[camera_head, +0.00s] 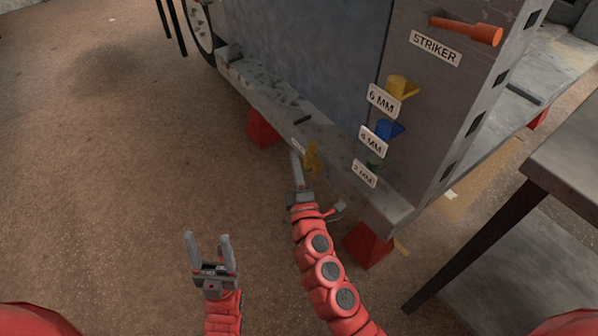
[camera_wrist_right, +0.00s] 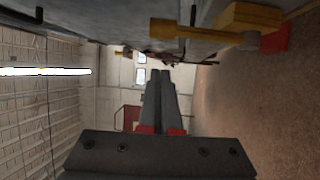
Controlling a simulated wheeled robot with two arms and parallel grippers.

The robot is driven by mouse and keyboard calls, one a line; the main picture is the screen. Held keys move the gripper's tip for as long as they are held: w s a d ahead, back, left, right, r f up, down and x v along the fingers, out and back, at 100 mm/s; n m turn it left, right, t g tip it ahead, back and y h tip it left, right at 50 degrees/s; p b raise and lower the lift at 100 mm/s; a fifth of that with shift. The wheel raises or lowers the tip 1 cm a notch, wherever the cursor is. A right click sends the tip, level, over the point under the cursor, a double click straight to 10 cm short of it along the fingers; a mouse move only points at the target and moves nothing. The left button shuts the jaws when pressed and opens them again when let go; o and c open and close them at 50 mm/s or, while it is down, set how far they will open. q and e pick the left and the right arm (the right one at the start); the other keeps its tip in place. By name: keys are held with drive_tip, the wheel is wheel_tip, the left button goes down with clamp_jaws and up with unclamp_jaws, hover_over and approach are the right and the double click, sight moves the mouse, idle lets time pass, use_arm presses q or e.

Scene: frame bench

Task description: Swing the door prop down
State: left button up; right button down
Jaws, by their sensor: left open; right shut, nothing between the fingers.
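A yellow prop (camera_head: 312,157) sits on the lower grey sill of the frame, beside a small white label. In the right wrist view, a yellow bar with a thicker block (camera_wrist_right: 190,28) runs along the top, close to the grey sill surface. My right gripper (camera_head: 296,160) is shut and empty, its fingers just left of the yellow prop in the head view. In the right wrist view its fingers (camera_wrist_right: 158,80) are together, below the yellow bar in the picture. I cannot tell whether they touch it. My left gripper (camera_head: 208,240) is open and empty above the floor.
A grey post carries an orange striker handle (camera_head: 466,30) and labelled yellow (camera_head: 398,86), blue (camera_head: 388,131) and green pieces. Red supports (camera_head: 262,129) stand under the sill. A dark-legged metal table (camera_head: 570,165) is at right. The floor at left is clear.

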drive_tip(key=shift+w+d+r, duration=0.1)
drive_tip(key=shift+w+d, duration=0.5)
drive_tip(key=shift+w, duration=0.35)
drive_tip(key=shift+w+d+r, duration=0.1)
drive_tip(key=shift+w+d, duration=0.5)
drive_tip(key=shift+w, duration=0.3)
drive_tip(key=shift+f, duration=0.1)
